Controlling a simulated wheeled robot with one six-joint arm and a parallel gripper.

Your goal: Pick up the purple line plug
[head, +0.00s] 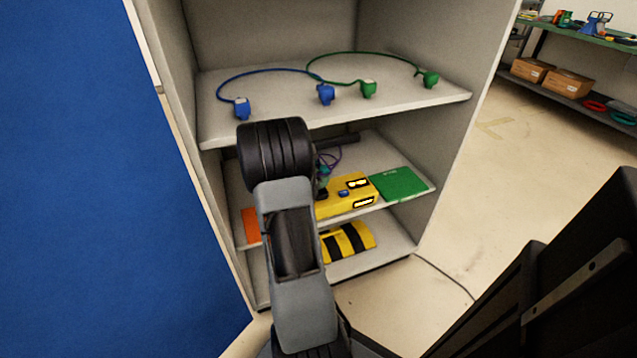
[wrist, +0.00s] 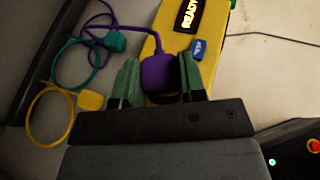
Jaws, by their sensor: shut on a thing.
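The purple line plug (wrist: 157,72) is between the two green fingers of my gripper (wrist: 159,82) in the wrist view. My gripper is shut on it. A purple cord (wrist: 112,25) runs from the plug up and to the left. The plug is in front of a yellow box (wrist: 216,65) with a black label; I cannot tell whether they touch. In the head view my arm hides the plug, and only a bit of purple cord (head: 330,158) shows on the middle shelf beside the yellow box (head: 335,203).
A teal plug (wrist: 114,41) and a yellow plug (wrist: 90,100) with looped cords lie left of my gripper. A small blue piece (wrist: 198,49) is on the yellow box. Blue plugs (head: 326,94) and green plugs (head: 368,89) lie on the shelf above. A green panel (head: 398,184) lies to the right.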

